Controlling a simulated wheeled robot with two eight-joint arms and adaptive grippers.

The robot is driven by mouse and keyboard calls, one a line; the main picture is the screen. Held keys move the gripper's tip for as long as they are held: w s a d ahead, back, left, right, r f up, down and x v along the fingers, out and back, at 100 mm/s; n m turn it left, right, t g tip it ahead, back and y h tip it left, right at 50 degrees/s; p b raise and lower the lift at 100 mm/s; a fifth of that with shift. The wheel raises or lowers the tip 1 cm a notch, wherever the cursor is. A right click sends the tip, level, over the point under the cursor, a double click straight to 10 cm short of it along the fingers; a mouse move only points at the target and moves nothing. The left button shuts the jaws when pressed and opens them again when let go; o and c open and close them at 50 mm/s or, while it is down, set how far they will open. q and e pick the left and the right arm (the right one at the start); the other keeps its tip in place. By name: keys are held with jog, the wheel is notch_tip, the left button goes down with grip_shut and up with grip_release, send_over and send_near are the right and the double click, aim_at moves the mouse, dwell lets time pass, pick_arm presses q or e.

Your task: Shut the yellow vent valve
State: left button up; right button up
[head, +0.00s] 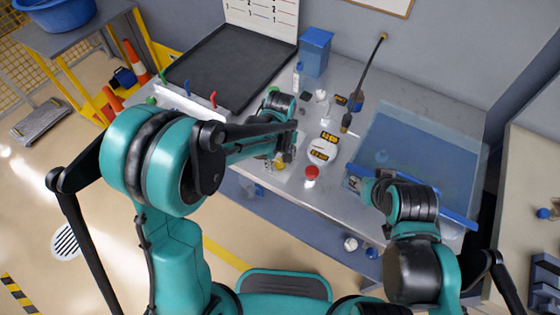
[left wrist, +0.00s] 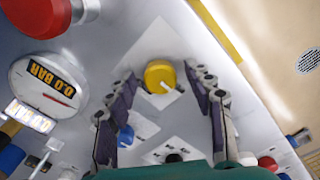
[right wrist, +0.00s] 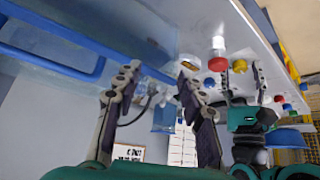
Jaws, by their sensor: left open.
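The yellow vent valve (left wrist: 160,76) is a round yellow knob with a white pointer line, on a pale square plate in the left wrist view. In the head view only a little of the yellow knob (head: 279,165) shows by my left gripper (head: 284,157). In the left wrist view, the fingers of my left gripper (left wrist: 162,84) are apart, one each side of the knob as seen, with gaps. Whether they are level with it is unclear. My right gripper (right wrist: 157,76) is open and empty, near the blue-edged tray in the head view.
A red-capped fitting (head: 311,172) and a round gauge reading 0.0 BAR (left wrist: 46,80) stand close to the valve. A blue knob (left wrist: 126,135) and a black knob (left wrist: 174,157) are on nearby plates. A clear blue-edged tray (head: 425,150) takes up the bench's right side.

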pick_arm(q)
jog(key=c, duration=1.2)
jog(key=shift+o, duration=0.2)
